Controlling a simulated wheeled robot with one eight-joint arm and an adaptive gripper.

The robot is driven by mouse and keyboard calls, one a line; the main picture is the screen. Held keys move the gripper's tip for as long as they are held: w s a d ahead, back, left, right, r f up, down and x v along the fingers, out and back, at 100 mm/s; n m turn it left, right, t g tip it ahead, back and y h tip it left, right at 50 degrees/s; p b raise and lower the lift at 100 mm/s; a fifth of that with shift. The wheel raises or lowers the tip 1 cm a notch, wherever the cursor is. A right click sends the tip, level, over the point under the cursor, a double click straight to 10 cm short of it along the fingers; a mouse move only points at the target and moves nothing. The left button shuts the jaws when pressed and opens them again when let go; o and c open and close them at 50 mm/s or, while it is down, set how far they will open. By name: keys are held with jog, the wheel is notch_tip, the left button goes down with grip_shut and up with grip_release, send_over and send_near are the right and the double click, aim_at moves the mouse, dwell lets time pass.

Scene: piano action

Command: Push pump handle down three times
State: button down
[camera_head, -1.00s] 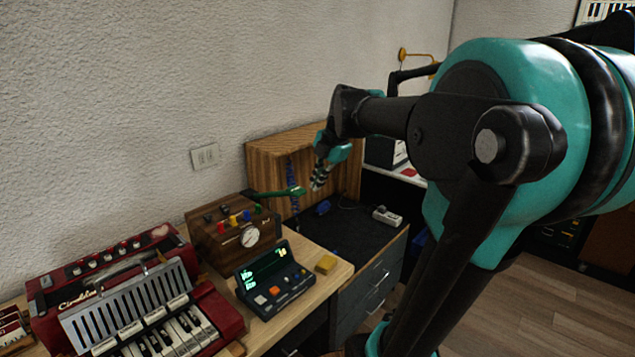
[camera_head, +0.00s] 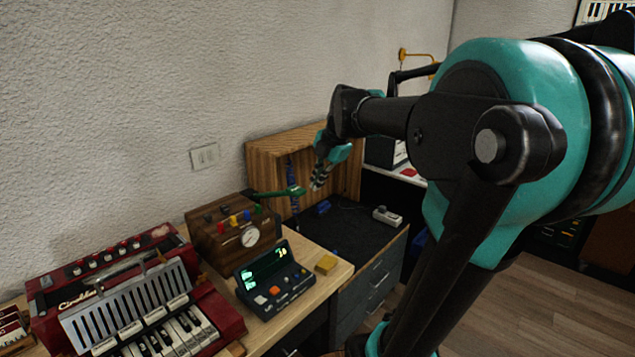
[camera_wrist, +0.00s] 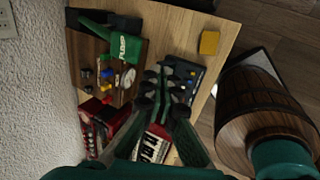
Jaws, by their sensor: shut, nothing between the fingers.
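The green pump handle (camera_head: 278,192) sticks out to the right from the wooden box (camera_head: 232,235) with the gauge and coloured knobs. In the wrist view the handle (camera_wrist: 125,47) has a wide end marked PUMP. My gripper (camera_head: 318,183) is shut and empty. In the head view it appears just right of the handle's green tip, pointing down. In the wrist view my fingers (camera_wrist: 165,92) show below and right of the handle, with a visible gap in the picture. I cannot tell the height between fingertips and handle.
A dark console (camera_head: 272,280) with a lit display and a yellow block (camera_head: 326,264) stand in front of the box. A red accordion (camera_head: 135,300) lies at left. An open wooden cabinet (camera_head: 275,160) stands behind my gripper. The dark bench top (camera_head: 345,235) has free room.

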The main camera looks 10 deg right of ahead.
dwell(0.4)
jog(key=w+a+r+n+t+h, duration=0.1)
jog(key=w+a+r+n+h, duration=0.2)
jog(key=w+a, duration=0.6)
jog(key=w+r+n, duration=0.2)
jog(key=w+r, duration=0.1)
jog(key=w, duration=0.1)
jog(key=shift+w+a+r+h, duration=0.15)
jog(key=shift+a+r+h, duration=0.05)
jog(key=shift+a+h, duration=0.1)
jog(key=shift+s+d+f, duration=0.35)
jog(key=shift+s+f, duration=0.15)
jog(key=shift+f, duration=0.85)
jog(key=shift+s+d+f, duration=0.35)
jog(key=shift+s+f, duration=0.15)
jog(key=shift+f, duration=0.8)
jog(key=shift+s+d+f, duration=0.35)
jog(key=shift+s+f, duration=0.15)
jog(key=shift+f, duration=0.85)
jog(key=shift+f, duration=0.1)
jog(key=shift+s+d+f, duration=0.1)
jog(key=shift+s+f, duration=0.05)
jog(key=shift+f, duration=0.15)
